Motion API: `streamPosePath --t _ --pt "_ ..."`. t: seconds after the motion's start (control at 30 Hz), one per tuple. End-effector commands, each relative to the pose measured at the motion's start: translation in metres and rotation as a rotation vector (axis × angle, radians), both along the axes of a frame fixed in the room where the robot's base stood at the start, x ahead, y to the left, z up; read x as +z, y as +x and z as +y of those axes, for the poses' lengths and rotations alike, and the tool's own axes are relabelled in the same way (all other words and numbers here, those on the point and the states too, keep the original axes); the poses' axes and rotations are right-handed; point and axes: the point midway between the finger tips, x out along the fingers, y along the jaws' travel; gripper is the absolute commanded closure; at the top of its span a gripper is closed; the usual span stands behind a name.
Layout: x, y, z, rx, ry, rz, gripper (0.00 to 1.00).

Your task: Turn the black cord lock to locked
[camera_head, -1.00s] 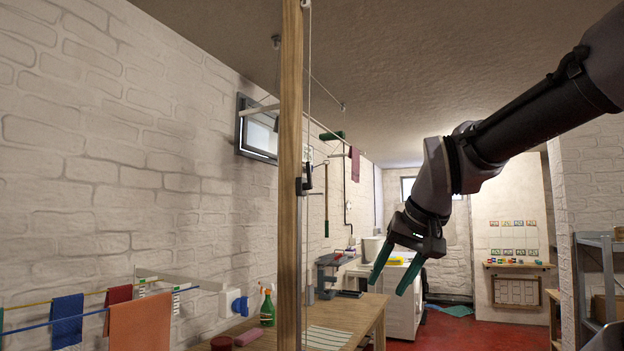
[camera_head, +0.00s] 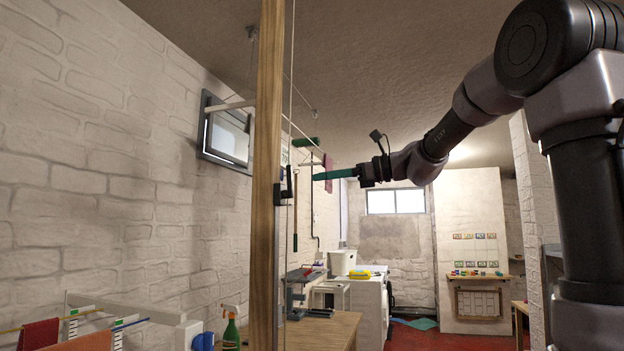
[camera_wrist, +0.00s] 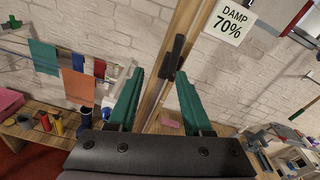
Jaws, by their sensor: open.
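The black cord lock (camera_head: 288,184) is a small dark lever fitting on the right side of the upright wooden post (camera_head: 266,140). A thin pale cord runs beside the post above it. My gripper (camera_head: 316,177) points left at about the lock's height, with a gap between its green fingertips and the lock. In the wrist view the black lever (camera_wrist: 173,56) stands along the post, ahead of and between the open green fingers of my gripper (camera_wrist: 156,84). The fingers are empty. Whether the lever touches its cord cannot be told.
A drying rack with cloths (camera_head: 40,334) is at lower left. A window (camera_head: 226,135) opens from the brick wall. The air right of the post is mostly clear.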

Motion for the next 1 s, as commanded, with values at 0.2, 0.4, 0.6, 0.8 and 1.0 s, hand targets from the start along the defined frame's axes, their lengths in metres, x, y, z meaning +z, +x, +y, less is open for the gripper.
streamPosePath --t 0.2,0.4,0.6,0.8,1.0 --pt "0.017 0.018 0.011 0.006 0.103 0.054 0.5" --pt "0.016 0.028 0.042 0.008 0.099 0.053 0.5" --pt "0.016 0.041 0.077 0.006 0.098 0.051 0.5" --pt "0.016 0.05 0.099 0.004 0.098 0.051 0.5" --pt "0.016 0.052 0.106 0.003 0.098 0.051 0.5"
